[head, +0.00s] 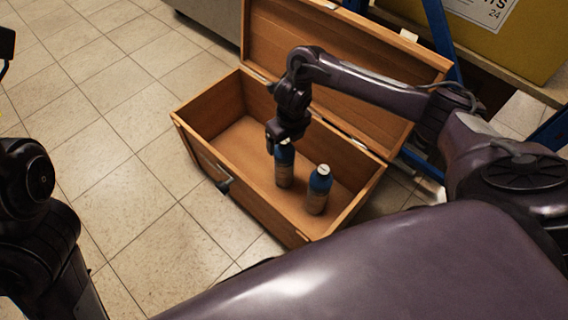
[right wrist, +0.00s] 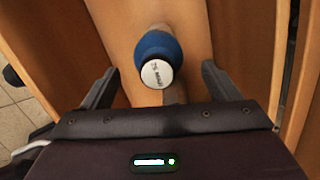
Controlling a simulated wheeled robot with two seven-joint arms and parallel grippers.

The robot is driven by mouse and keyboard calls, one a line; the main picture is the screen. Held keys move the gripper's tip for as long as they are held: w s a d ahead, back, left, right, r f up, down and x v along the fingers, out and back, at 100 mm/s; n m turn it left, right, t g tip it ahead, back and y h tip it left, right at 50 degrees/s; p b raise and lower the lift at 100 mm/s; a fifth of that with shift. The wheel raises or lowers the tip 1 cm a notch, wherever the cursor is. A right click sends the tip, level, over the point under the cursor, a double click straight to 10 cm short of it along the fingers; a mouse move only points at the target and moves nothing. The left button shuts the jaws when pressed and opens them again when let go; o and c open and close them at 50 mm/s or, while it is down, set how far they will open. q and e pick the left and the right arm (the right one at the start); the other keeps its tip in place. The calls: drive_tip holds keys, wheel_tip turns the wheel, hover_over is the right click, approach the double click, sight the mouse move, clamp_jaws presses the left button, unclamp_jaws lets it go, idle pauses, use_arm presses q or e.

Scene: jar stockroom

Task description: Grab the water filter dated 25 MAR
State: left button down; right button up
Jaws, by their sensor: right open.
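Two water filters, bottle-shaped with blue tops and white caps, stand upright in an open wooden chest (head: 232,130). One filter (head: 284,168) is on the left, directly below my right gripper (head: 287,133). The other filter (head: 319,190) stands to its right, apart from it. In the right wrist view, a blue-topped filter (right wrist: 157,55) lies between the two spread fingers of my right gripper (right wrist: 160,80), which hold nothing. Its white cap bears small, turned dark print that I cannot read surely.
The chest's raised lid (head: 340,62) stands behind my right arm, and its walls enclose the filters. A blue-framed shelf with a yellow box (head: 510,40) is at the upper right. The tiled floor (head: 110,130) left of the chest is clear.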

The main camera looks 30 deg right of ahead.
sight(284, 155)
drive_tip(key=f, duration=0.1)
drive_tip(key=f+b, duration=0.2)
drive_tip(key=f, duration=0.1)
drive_tip(key=shift+w+a, duration=0.1)
drive_tip(key=shift+w, duration=0.15)
drive_tip(key=shift+r, duration=0.15)
drive_tip(key=shift+c, duration=0.4)
clamp_jaws()
